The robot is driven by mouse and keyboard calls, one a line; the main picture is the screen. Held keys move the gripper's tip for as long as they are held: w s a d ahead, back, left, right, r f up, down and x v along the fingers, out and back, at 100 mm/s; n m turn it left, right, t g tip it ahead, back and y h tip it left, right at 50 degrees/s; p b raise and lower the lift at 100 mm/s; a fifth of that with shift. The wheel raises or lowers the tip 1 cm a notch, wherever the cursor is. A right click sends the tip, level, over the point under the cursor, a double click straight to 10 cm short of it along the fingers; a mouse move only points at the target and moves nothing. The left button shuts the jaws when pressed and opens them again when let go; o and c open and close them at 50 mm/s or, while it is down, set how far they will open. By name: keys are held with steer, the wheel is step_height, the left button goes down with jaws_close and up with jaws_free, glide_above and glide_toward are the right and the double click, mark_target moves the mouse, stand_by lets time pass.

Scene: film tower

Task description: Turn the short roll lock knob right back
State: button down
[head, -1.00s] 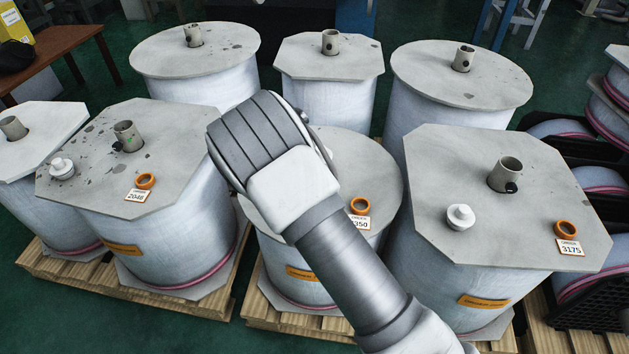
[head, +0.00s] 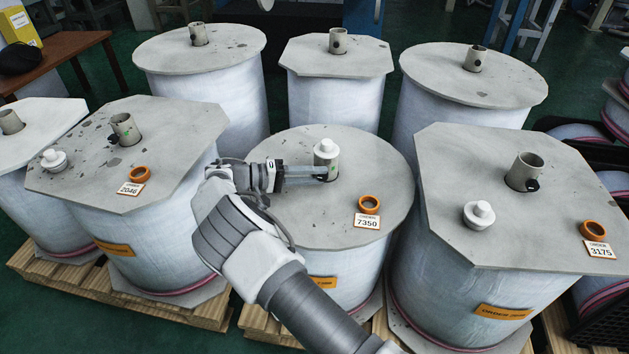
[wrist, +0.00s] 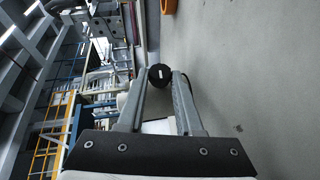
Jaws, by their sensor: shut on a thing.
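The lock knob is a small black knob (head: 326,179) on the side of the grey core tube (head: 332,163) of the middle front roll, labelled 7350. A white cap (head: 326,147) sits on top of that tube. My gripper (head: 319,174) reaches in from the left, low over the roll's round grey top board (head: 295,218). Its fingers are shut on the knob. In the wrist view the black knob (wrist: 160,74) lies between the fingertips, with a short white mark on its face. The fingers partly hide the knob in the head view.
An orange ring (head: 369,204) and an order tag (head: 367,221) lie on the same board. Rolls with upright core tubes stand on both sides and behind. The right roll's board (head: 470,150) carries a white cap (head: 479,214). Narrow gaps separate the rolls.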

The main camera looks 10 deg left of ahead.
steer(key=shift+d+h+b, duration=0.1)
steer(key=shift+h+b, duration=0.2)
stand_by(0.4)
steer(key=c, duration=0.6)
jaws_free()
